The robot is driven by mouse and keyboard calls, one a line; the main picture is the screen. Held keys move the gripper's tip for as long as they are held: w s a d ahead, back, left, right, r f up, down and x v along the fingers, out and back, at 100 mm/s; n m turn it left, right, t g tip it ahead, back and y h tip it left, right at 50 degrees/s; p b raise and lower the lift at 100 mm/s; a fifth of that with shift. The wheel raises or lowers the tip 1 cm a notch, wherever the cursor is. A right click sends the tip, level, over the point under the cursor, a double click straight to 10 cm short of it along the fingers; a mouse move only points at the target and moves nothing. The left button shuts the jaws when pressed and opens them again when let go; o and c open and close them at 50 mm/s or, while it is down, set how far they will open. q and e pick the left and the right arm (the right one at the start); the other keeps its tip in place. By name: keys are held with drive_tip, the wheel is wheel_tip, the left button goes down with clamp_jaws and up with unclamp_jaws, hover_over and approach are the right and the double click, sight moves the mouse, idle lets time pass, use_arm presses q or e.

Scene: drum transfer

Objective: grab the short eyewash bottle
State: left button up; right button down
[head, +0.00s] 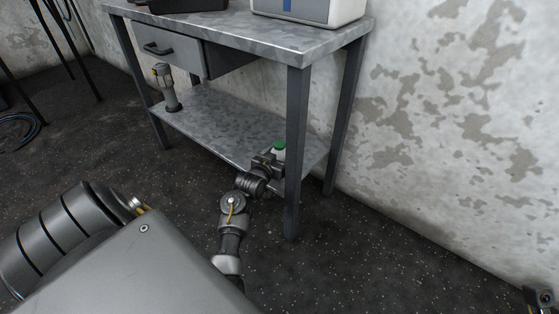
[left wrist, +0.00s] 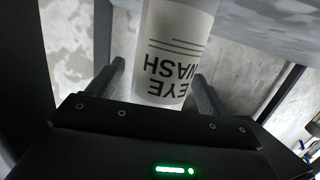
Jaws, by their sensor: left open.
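The eyewash bottle is white with a green cap (head: 279,146) and stands at the right end of the table's lower shelf. In the left wrist view the white bottle (left wrist: 172,60) shows the dark words EYE WASH, upside down in the picture. My left gripper (head: 268,163) is at the shelf's front edge, right at the bottle. In the left wrist view the open fingers of my left gripper (left wrist: 158,72) are on either side of the bottle's lower part, with a gap visible at the left finger. The gripper hides the bottle's lower part in the head view.
The metal table's front right leg (head: 296,150) stands close to my left gripper. A grey and yellow tool (head: 165,88) stands at the lower shelf's left end. The tabletop (head: 215,30) overhangs the shelf (head: 215,120). A dark part (head: 540,297), perhaps of my right arm, shows at the lower right corner.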

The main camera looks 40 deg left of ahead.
use_arm(q)
drive_tip(key=c, duration=1.1)
drive_tip(key=shift+r, duration=0.1)
drive_tip(key=shift+c, duration=1)
drive_tip(key=shift+r, duration=0.1)
